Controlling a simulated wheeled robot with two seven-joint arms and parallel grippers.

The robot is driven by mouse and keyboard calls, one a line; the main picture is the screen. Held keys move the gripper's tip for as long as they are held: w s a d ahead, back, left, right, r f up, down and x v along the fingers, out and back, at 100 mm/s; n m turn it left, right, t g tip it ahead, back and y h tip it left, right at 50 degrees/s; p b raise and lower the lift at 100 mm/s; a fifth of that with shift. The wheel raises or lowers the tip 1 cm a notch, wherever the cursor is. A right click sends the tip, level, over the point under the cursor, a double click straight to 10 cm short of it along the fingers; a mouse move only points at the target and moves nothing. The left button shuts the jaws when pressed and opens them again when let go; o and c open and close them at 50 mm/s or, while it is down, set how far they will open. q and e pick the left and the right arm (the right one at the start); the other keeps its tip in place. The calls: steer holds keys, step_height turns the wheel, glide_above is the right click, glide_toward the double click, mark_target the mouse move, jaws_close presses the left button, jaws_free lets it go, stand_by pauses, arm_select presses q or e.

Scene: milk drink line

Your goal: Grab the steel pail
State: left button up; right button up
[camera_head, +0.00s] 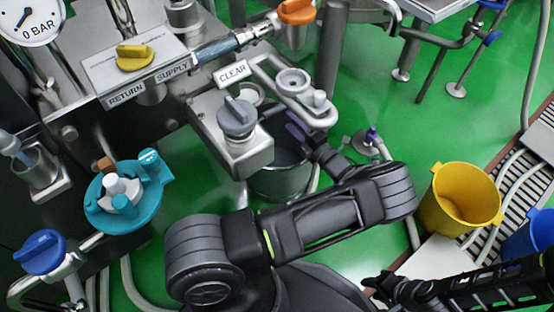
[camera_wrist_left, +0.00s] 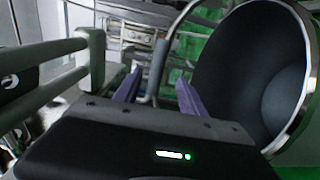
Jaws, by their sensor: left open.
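The steel pail (camera_head: 278,184) stands on the green floor under the outlet of the machine marked CLEAR, partly hidden by the machine and by my left arm. In the left wrist view the pail (camera_wrist_left: 245,70) fills the right side, with a bright rim and a dark inside. My left gripper (camera_head: 297,130) is at the pail's upper edge. In the left wrist view my left gripper (camera_wrist_left: 157,92) has its purple fingers apart, with a thin grey bar, apparently the pail's handle, showing between them. My right gripper (camera_head: 372,284) shows dark at the lower right; its fingers are unclear.
The machine's CLEAR outlet block (camera_head: 240,150) overhangs the pail closely. A grey pipe loop (camera_head: 325,118) is above it. A yellow bucket (camera_head: 458,200) and a blue bucket (camera_head: 530,236) stand at right near a floor grate. A teal lidded vessel (camera_head: 125,200) is at left.

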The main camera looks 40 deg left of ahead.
mark_target(279, 110)
arm_select(q)
steer(key=shift+x, duration=1.25)
steer(key=shift+a, duration=0.1)
steer(key=b+x, duration=0.2)
steer(key=x, duration=0.2)
steer(key=shift+a+r, duration=0.15)
steer(key=shift+w+a, duration=0.1)
steer(key=shift+a, duration=0.25)
steer(key=shift+r, duration=0.1)
steer(key=shift+c, duration=0.5)
jaws_close()
steer(key=shift+w+r, duration=0.1)
steer(key=shift+r, duration=0.2)
